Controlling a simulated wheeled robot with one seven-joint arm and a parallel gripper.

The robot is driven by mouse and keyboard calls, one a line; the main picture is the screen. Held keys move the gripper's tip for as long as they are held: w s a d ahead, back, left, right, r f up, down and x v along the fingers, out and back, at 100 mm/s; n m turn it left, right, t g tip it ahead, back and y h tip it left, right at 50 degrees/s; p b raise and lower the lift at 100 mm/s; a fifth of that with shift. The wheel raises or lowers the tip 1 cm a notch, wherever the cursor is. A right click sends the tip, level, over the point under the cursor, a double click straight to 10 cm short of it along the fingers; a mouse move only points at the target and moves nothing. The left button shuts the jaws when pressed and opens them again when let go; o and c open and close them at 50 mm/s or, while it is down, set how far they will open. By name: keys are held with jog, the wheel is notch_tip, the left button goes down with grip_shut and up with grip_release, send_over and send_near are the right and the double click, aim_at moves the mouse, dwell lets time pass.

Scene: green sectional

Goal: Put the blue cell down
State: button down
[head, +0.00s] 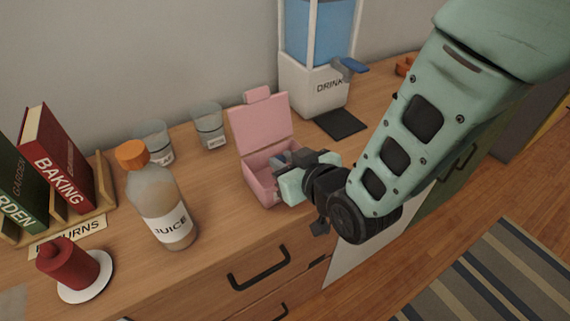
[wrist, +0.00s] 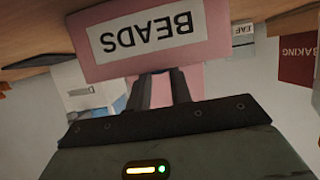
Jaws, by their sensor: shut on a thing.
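My gripper (head: 284,160) reaches over the front of an open pink box (head: 264,190), with its fingertips inside or just over the opening. In the wrist view, my gripper (wrist: 162,88) has its two dark fingers pointing past the box's front wall (wrist: 212,38), labelled BEADS, which looks upside down there. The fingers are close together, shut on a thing. Their tips and what they hold are hidden behind that wall, so I cannot make out the blue cell clearly. The box's lid (head: 260,128) stands open at the back.
A juice bottle (head: 160,205), red object on a white disc (head: 87,283), books (head: 55,160) and two clear cups, one here (head: 208,128), stand to the left. A drink dispenser (head: 312,85) with a dark mat (head: 340,123) stands behind right. The counter's front edge is close.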

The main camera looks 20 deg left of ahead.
jog(key=shift+f, duration=0.55)
jog(key=shift+f, duration=0.2)
jog(key=c, duration=1.3)
grip_release()
jog(key=shift+o, duration=0.2)
jog(key=shift+r, duration=0.15)
jog(key=shift+r, duration=0.2)
jog(key=p+v, duration=1.1)
jog(key=shift+s+d, duration=0.25)
jog(key=shift+d, duration=0.05)
